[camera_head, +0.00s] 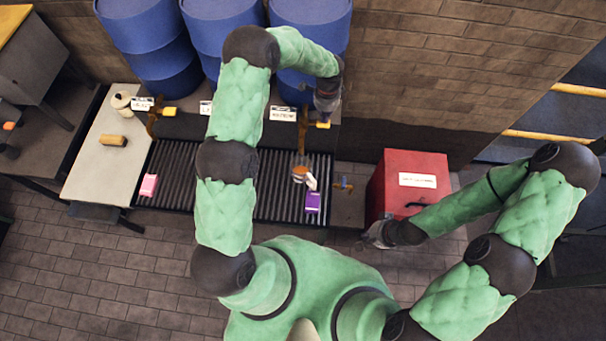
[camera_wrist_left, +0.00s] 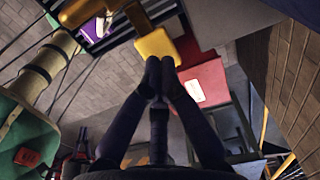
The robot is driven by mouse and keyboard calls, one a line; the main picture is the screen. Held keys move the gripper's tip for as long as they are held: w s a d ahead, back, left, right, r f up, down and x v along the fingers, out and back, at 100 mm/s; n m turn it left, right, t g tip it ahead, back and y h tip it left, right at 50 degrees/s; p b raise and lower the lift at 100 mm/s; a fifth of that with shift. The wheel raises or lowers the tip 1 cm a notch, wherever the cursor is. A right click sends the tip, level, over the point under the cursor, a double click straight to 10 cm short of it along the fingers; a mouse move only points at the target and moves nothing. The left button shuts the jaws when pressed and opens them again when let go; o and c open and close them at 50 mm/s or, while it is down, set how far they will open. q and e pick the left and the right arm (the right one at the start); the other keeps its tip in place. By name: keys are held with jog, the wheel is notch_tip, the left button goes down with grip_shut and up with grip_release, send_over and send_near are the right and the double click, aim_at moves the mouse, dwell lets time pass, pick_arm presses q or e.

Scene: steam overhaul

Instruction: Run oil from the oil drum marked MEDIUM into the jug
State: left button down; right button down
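Three blue drums stand in a row at the back; the right drum (camera_head: 310,25) has a small white label (camera_head: 283,114) below it, too small to read surely. Its brown tap (camera_head: 303,135) has a yellow handle (camera_head: 323,125), also large in the left wrist view (camera_wrist_left: 158,45). My left gripper (camera_head: 324,112) has its fingertips together at this handle, seemingly touching it. The jug (camera_head: 300,173) stands on the slatted grate under this tap, with orange-brown colour at its top; I cannot tell whether oil is running. My right gripper (camera_head: 376,236) hangs by the red cabinet, its fingers unclear.
A purple box (camera_head: 312,202) lies just in front of the jug, and a pink box (camera_head: 148,186) on the grate's left (camera_head: 175,180). The red cabinet (camera_head: 420,170) stands right of the grate. A pale table (camera_head: 92,165) at left holds a tan cylinder (camera_head: 113,140).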

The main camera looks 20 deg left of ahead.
pick_arm(q)
jog(key=shift+f+b, duration=1.2)
jog(key=shift+f, duration=0.4)
jog(key=shift+s, duration=0.1)
dwell(2.0)
jog(key=shift+r+p, duration=2)
jog(key=shift+r, duration=2.15)
